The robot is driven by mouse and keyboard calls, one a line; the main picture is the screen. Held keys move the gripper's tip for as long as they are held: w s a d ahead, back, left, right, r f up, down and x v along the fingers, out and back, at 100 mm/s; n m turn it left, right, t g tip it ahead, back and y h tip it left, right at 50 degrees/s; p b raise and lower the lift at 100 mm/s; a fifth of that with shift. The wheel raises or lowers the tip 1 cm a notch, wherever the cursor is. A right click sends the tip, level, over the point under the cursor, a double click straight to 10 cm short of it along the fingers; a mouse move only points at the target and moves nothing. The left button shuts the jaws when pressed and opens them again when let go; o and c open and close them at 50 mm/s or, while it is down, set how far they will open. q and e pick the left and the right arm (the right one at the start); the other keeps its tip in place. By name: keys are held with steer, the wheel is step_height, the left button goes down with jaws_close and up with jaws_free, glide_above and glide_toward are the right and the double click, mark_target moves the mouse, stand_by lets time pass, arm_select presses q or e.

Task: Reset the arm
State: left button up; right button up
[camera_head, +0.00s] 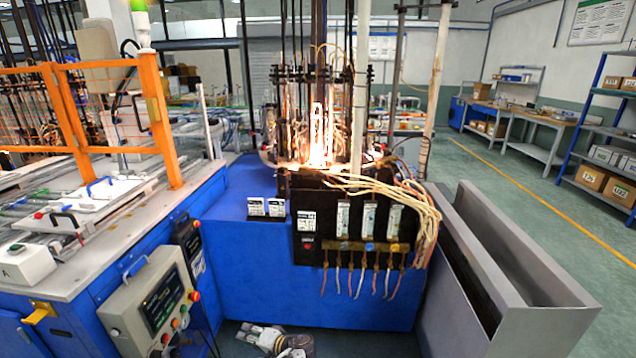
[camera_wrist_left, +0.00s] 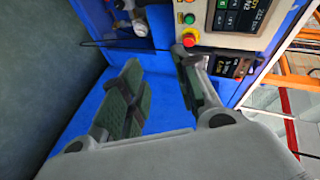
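My left gripper (camera_wrist_left: 160,88) shows large in the left wrist view. Its two dark green-grey finger pads stand apart, with only blue machine surface seen between them. It is open and empty. In the head view, a small grey and white part of my left gripper (camera_head: 264,336) shows at the bottom edge, in front of the blue machine base; its fingertips are not clear there. My right gripper is in neither view.
A control panel (camera_head: 158,302) with a red button stands left of the gripper. The blue flame machine (camera_head: 330,296) with glowing burners and hanging wires is ahead. A grey metal trough (camera_head: 470,262) stands to the right. Open floor (camera_head: 560,235) lies beyond.

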arm_select(q)
steer(key=w+d+f+m+t+h, duration=0.1)
steer(key=w+d+f+m+h, duration=0.35)
steer(key=d+f+h, duration=0.55)
steer(key=s+f+h, duration=0.3)
steer(key=s+f, duration=0.1)
steer(key=f, duration=0.3)
steer(key=s+a+f+n+g, duration=0.1)
steer(key=s+a+f, duration=0.45)
steer(key=s, duration=0.35)
steer(key=s+a+f+n+g+y, duration=0.1)
steer(key=s+a+f+n, duration=0.1)
steer(key=s+a+f, duration=0.5)
steer(key=s+a+f+n+g, duration=0.1)
steer(key=s+f, duration=0.3)
steer(key=s, duration=0.7)
steer(key=s+a+f+g, duration=0.1)
steer(key=s+a+f, duration=0.1)
steer(key=s, duration=1.1)
steer(key=s+a+f+g+p, duration=0.1)
steer(key=s+a+f+g, duration=0.1)
steer(key=s, duration=1.2)
steer(key=a+f, duration=0.1)
steer(key=a, duration=0.1)
steer(key=shift+a+y, duration=0.35)
steer(key=shift+y, duration=0.05)
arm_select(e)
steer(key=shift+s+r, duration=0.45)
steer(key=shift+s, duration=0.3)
